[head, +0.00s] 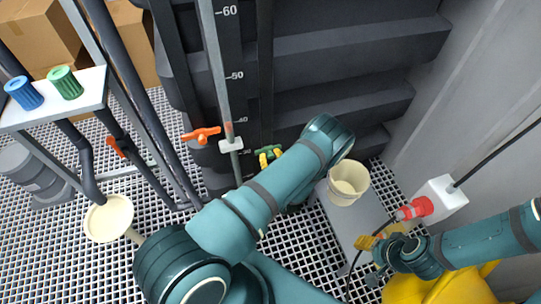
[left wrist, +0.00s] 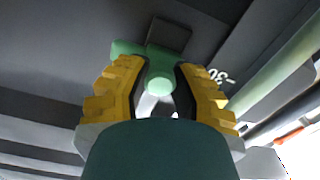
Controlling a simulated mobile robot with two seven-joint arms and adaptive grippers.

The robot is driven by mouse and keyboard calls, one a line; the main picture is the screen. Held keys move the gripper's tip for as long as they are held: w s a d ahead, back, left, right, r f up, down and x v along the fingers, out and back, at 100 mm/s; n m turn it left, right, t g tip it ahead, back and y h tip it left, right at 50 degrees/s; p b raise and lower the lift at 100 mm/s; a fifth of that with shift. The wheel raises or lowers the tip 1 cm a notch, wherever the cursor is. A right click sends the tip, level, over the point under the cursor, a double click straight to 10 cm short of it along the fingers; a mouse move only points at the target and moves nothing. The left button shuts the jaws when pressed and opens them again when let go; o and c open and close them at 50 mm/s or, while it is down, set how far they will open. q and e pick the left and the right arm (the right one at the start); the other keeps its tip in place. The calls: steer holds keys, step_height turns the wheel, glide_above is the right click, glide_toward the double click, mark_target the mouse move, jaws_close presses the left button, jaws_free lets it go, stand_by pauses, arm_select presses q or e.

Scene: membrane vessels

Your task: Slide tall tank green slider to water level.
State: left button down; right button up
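The tall tank (head: 290,60) is dark grey with a white number scale. The green slider (head: 264,160) sits on a dark vertical rail right of the scale, near the lower numbers. My left gripper (head: 269,153) has yellow fingers at the slider. An orange slider (head: 201,134) is on another rail to the left. A pale sight tube (head: 217,65) runs between them; the water level is not clear. My right gripper (head: 368,243) is small and partly hidden.
A red connector (head: 415,209) on a white box (head: 440,198) is near my right arm. A cream bucket (head: 348,182) stands beside my left forearm. A white shelf (head: 55,97) holds blue and green knobs at left. Grating covers the floor.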

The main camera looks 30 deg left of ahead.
mark_target(267, 116)
arm_select(q)
steer(key=shift+r, duration=0.15)
step_height(267, 116, up, 16)
steer(key=p, duration=0.9)
steer(key=shift+r, duration=0.4)
steer(key=c, duration=0.7)
jaws_free()
steer(key=shift+c, duration=0.2)
steer(key=v, duration=1.2)
